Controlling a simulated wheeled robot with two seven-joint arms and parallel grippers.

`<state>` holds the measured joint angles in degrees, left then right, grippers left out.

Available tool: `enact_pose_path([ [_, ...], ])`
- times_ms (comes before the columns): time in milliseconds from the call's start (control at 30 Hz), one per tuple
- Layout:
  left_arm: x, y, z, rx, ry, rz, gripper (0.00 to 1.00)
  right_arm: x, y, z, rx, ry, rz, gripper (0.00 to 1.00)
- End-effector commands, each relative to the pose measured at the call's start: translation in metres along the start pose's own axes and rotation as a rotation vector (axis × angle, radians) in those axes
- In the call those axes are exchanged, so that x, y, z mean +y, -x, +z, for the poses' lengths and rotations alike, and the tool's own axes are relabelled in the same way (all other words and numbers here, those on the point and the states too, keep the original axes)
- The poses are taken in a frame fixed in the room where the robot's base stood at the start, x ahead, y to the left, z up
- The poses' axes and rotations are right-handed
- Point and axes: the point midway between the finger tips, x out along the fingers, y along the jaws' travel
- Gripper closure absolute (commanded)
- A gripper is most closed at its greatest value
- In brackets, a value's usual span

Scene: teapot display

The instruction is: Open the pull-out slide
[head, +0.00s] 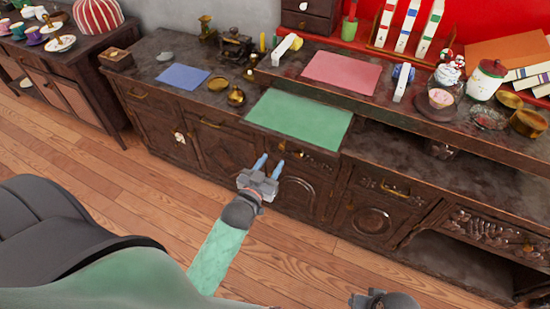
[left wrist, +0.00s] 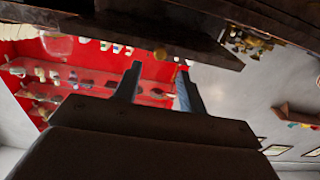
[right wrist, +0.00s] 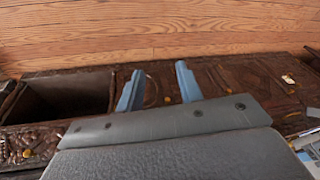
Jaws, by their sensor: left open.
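In the left wrist view, a dark wooden edge (left wrist: 190,40) with a small brass knob (left wrist: 160,53) crosses above my fingers. It looks like the front of the pull-out slide, seen from below. My left gripper (head: 269,164) is in front of the cabinet, just below the green mat (head: 300,116). Its fingers are apart, and the knob shows between and beyond their tips; no contact shows. How far the slide is out, I cannot tell. My right gripper (right wrist: 159,84) is open and empty, with the carved cabinet front beyond it.
The dark carved cabinet (head: 220,150) fills the wall side. On its top are a blue mat (head: 183,77), brass pots (head: 236,97), a red mat (head: 341,72) on the raised shelf, and jars (head: 486,80) at right. The wooden floor (head: 60,150) in front is clear.

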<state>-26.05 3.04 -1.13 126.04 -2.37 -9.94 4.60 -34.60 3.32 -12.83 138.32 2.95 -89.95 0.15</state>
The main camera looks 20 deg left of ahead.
Motion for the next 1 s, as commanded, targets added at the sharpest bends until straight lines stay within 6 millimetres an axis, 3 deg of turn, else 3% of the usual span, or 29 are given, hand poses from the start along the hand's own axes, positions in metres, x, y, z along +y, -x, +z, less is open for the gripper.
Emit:
enact_pose_path([
  [300, 0.000, 0.024, 0.001, -0.001, 0.000, 0.000, 0.59, -0.008, -0.007, -0.003, 0.027, 0.013, -0.016, 0.64],
  [867, 0.000, 0.025, 0.000, -0.001, -0.001, 0.000, 0.59, -0.010, -0.007, -0.003, 0.026, 0.001, -0.022, 0.64],
  [1000, -0.001, 0.025, 0.008, -0.044, -0.008, -0.004, 0.59, -0.009, -0.007, -0.003, 0.025, 0.001, -0.021, 0.64],
])
